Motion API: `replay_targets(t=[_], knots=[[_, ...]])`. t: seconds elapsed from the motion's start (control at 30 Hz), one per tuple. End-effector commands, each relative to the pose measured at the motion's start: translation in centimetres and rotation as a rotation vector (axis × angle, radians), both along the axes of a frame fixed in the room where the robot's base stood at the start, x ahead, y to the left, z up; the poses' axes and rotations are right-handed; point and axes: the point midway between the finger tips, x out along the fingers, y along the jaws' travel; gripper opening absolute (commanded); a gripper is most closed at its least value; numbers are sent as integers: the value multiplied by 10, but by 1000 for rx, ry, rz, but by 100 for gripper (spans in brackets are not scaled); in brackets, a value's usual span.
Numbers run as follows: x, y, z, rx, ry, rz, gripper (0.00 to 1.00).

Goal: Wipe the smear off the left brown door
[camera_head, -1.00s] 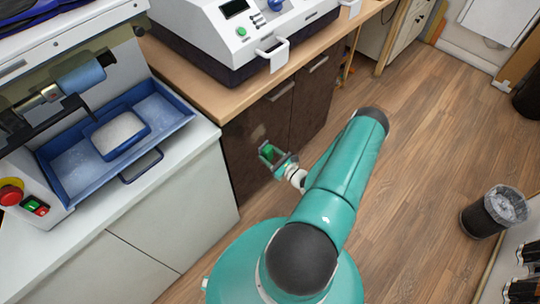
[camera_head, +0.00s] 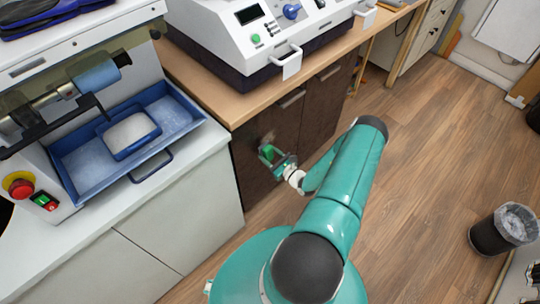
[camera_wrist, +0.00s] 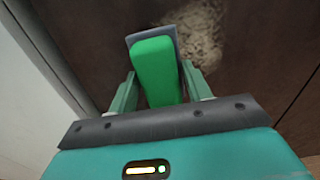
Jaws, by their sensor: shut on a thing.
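The left brown door (camera_head: 255,165) is the dark cabinet front below the wooden worktop. A pale, speckled smear (camera_wrist: 205,35) shows on it in the wrist view, just beyond and to the right of the held block. My gripper (camera_head: 272,156) is in front of this door, shut on a green block with a grey pad at its far end (camera_wrist: 155,70). The grey pad points at the door beside the smear's left edge. I cannot tell whether the pad touches the door. In the head view the smear is a faint pale patch (camera_head: 268,136), partly hidden by my gripper.
The right brown door (camera_head: 325,105) adjoins it. A white machine (camera_head: 255,35) stands on the worktop above. A white cabinet (camera_head: 185,215) with a blue tray (camera_head: 85,170) is at the left. A bin (camera_head: 500,230) stands right on the open wooden floor.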

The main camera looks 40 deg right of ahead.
Motion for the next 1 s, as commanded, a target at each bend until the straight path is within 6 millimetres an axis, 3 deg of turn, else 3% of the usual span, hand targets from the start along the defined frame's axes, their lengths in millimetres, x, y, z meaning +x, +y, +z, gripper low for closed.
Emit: replay_targets(t=[1.0], knots=[[16,0,0,-1,0,0,31]])
